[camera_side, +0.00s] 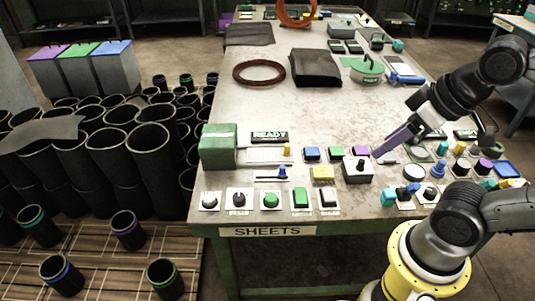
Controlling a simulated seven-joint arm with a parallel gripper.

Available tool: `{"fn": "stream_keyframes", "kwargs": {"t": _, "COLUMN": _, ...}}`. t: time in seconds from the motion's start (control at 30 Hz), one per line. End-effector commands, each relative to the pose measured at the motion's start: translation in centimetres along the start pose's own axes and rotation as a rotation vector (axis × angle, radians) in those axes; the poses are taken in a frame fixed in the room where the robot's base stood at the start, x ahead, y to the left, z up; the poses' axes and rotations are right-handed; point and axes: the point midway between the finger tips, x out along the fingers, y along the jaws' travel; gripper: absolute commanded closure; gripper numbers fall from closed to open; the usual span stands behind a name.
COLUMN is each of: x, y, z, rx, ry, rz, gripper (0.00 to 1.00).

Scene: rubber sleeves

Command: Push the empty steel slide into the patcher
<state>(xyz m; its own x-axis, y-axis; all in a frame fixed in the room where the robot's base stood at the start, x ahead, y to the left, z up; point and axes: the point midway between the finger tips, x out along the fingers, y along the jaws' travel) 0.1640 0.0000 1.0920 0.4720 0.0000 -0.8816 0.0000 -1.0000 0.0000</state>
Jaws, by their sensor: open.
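The patcher looks to be the green box (217,147) at the left end of the table's near part, with a black READY sign (269,137) to its right. The slide looks to be the flat pale steel plate (264,156) beside the box, drawn out to its right, with a yellow knob (287,149) at its right end. Nothing shows lying on the plate. My gripper (378,154) has purple fingers that point down and left. It is open, right of the yellow knob and apart from it, above the rows of controls. The gap between the fingers is hard to make out.
Coloured buttons and a grey box with a knob (357,169) stand between the slide and my gripper. More knobs and switches line the front edge. A black sheet (315,68) and a brown ring (259,72) lie farther back. The middle of the table (240,105) is clear.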

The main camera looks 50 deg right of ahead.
Motion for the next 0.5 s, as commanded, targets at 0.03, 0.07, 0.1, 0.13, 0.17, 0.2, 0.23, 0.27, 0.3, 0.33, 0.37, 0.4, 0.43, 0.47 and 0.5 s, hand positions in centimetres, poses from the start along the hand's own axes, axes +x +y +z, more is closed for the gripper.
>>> {"fn": "stream_keyframes", "kwargs": {"t": 0.03, "x": 0.0, "y": 0.0, "z": 0.0, "rx": 0.0, "ry": 0.0, "rz": 0.0, "gripper": 0.47}}
{"fn": "stream_keyframes", "kwargs": {"t": 0.07, "x": 0.0, "y": 0.0, "z": 0.0, "rx": 0.0, "ry": 0.0, "rz": 0.0, "gripper": 0.47}}
{"fn": "stream_keyframes", "kwargs": {"t": 0.1, "x": 0.0, "y": 0.0, "z": 0.0, "rx": 0.0, "ry": 0.0, "rz": 0.0, "gripper": 0.47}}
{"fn": "stream_keyframes", "kwargs": {"t": 0.13, "x": 0.0, "y": 0.0, "z": 0.0, "rx": 0.0, "ry": 0.0, "rz": 0.0, "gripper": 0.47}}
{"fn": "stream_keyframes", "kwargs": {"t": 0.17, "x": 0.0, "y": 0.0, "z": 0.0, "rx": 0.0, "ry": 0.0, "rz": 0.0, "gripper": 0.47}}
{"fn": "stream_keyframes", "kwargs": {"t": 0.2, "x": 0.0, "y": 0.0, "z": 0.0, "rx": 0.0, "ry": 0.0, "rz": 0.0, "gripper": 0.47}}
{"fn": "stream_keyframes", "kwargs": {"t": 0.23, "x": 0.0, "y": 0.0, "z": 0.0, "rx": 0.0, "ry": 0.0, "rz": 0.0, "gripper": 0.47}}
{"fn": "stream_keyframes", "kwargs": {"t": 0.27, "x": 0.0, "y": 0.0, "z": 0.0, "rx": 0.0, "ry": 0.0, "rz": 0.0, "gripper": 0.47}}
{"fn": "stream_keyframes", "kwargs": {"t": 0.3, "x": 0.0, "y": 0.0, "z": 0.0, "rx": 0.0, "ry": 0.0, "rz": 0.0, "gripper": 0.47}}
{"fn": "stream_keyframes", "kwargs": {"t": 0.33, "x": 0.0, "y": 0.0, "z": 0.0, "rx": 0.0, "ry": 0.0, "rz": 0.0, "gripper": 0.45}}
{"fn": "stream_keyframes", "kwargs": {"t": 0.37, "x": 0.0, "y": 0.0, "z": 0.0, "rx": 0.002, "ry": 0.0, "rz": 0.0, "gripper": 0.45}}
{"fn": "stream_keyframes", "kwargs": {"t": 0.4, "x": 0.0, "y": 0.0, "z": 0.1, "rx": 0.011, "ry": -0.003, "rz": 0.0, "gripper": 0.45}}
{"fn": "stream_keyframes", "kwargs": {"t": 0.43, "x": -0.1, "y": 0.0, "z": 0.0, "rx": 0.021, "ry": -0.004, "rz": 0.0, "gripper": 0.45}}
{"fn": "stream_keyframes", "kwargs": {"t": 0.47, "x": -0.5, "y": 0.0, "z": -0.4, "rx": 0.028, "ry": 0.004, "rz": 0.0, "gripper": 0.45}}
{"fn": "stream_keyframes", "kwargs": {"t": 0.5, "x": -1.0, "y": 0.0, "z": -1.0, "rx": 0.038, "ry": 0.018, "rz": -0.001, "gripper": 0.45}}
